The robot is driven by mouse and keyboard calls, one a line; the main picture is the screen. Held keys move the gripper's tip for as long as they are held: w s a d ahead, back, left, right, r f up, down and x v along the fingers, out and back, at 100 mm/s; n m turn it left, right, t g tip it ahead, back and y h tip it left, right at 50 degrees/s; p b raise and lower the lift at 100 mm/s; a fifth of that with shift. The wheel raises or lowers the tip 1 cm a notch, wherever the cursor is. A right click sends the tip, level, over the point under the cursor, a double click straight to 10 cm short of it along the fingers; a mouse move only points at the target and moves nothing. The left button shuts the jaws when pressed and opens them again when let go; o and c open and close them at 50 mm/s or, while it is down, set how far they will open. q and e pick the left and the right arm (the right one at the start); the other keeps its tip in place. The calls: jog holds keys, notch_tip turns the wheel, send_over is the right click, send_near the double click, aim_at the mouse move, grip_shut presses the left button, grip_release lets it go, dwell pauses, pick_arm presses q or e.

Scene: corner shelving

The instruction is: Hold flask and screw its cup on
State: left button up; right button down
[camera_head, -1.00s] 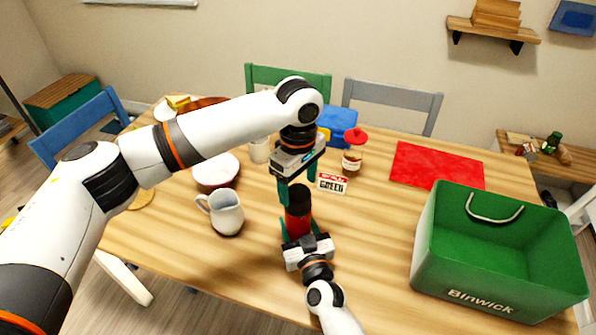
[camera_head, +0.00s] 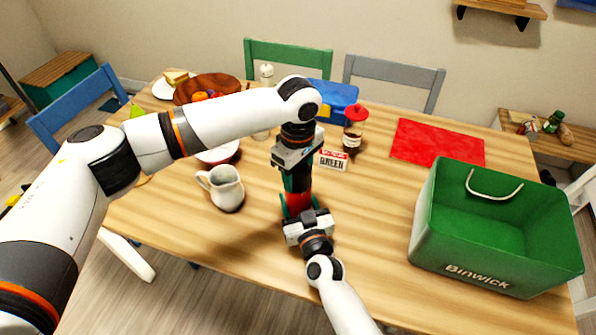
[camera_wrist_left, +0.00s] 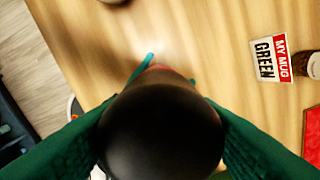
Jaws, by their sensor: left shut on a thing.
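The flask (camera_head: 298,203) has a red body and stands upright near the front middle of the table. Its black cup (camera_head: 299,184) sits at the top of the red body; whether it is fully screwed down cannot be told. My left gripper (camera_head: 298,182) points down from above and is shut on the cup, whose round dark top (camera_wrist_left: 162,130) fills the middle of the left wrist view between the green fingers. The flask's lower part is hidden behind the right gripper.
A green bin (camera_head: 425,215) stands at the right. The table between flask and bin is clear.

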pick_arm(q)
jog(key=m, duration=0.9)
jog(key=shift+m, duration=0.3)
jog(key=m, duration=0.6)
jog(key=shift+m, duration=0.3)
jog(key=m, duration=1.5)
jog(key=shift+f+m, duration=0.1)
jog(key=shift+m, duration=0.2)
jog(key=m, duration=0.4)
jog(key=shift+m, duration=0.3)
jog(key=m, duration=0.5)
jog(key=o, duration=1.1)
jog(key=shift+c, duration=0.2)
